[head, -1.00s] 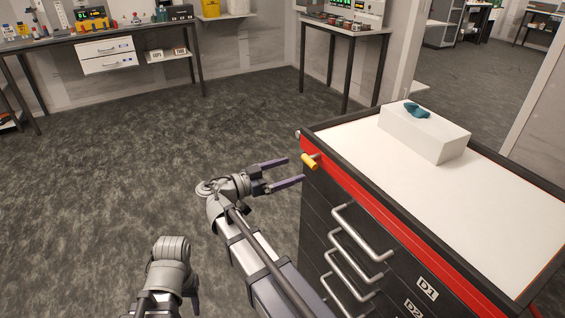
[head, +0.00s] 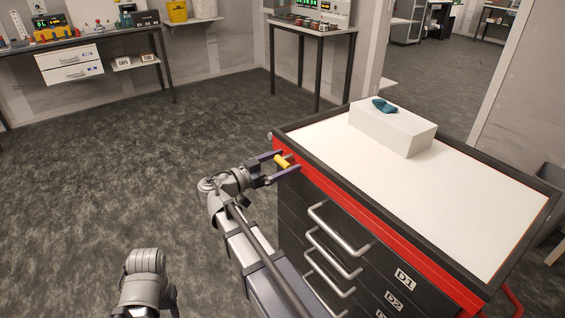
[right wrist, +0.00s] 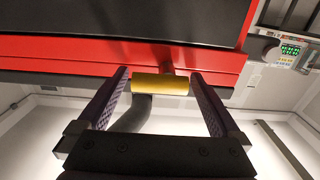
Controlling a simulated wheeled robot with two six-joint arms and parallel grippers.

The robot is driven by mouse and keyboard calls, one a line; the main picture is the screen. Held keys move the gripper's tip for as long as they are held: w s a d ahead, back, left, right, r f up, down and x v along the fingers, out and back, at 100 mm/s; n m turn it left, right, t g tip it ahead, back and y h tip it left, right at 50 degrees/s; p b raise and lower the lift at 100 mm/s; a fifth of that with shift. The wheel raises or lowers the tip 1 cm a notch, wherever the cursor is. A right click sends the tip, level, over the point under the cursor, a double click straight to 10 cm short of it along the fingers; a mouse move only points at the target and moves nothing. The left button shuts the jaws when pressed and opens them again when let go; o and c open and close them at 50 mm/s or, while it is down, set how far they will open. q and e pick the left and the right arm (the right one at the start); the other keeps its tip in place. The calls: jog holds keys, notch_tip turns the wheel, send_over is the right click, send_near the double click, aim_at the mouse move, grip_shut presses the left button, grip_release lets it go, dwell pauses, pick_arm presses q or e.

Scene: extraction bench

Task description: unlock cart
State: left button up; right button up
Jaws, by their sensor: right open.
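The cart (head: 440,200) is a black drawer cabinet with a red band below its rim and a white top. A short yellow lock handle (head: 282,160) sticks out from the red band near the cart's far left corner. My right gripper (head: 287,163) is open, with its dark purple fingers on either side of the yellow handle. In the right wrist view, the yellow handle (right wrist: 160,84) lies crosswise between the open fingertips, with a small gap at each end. Part of my left arm shows at the bottom of the head view, but its gripper's fingers do not show clearly.
A white box (head: 395,130) with a teal item (head: 384,105) on it stands on the cart top. Silver drawer handles (head: 340,230) jut from the cart front. A workbench (head: 85,40) and a small table (head: 310,32) stand at the back. The floor on the left is clear.

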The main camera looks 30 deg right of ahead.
jog(key=c, duration=1.3)
jog(key=shift+n, duration=0.3)
jog(key=n, duration=0.3)
jog(key=shift+r+n, duration=0.15)
jog(key=shift+n, duration=0.15)
jog(key=n, duration=0.4)
jog(key=shift+w+r+n+p, duration=0.15)
jog(key=shift+w+n+p, duration=0.05)
jog(key=shift+n+p, duration=0.1)
jog(key=n, duration=0.4)
jog(key=shift+w, duration=0.15)
jog(key=n, duration=0.5)
jog(key=shift+w, duration=0.2)
jog(key=shift+n, duration=0.3)
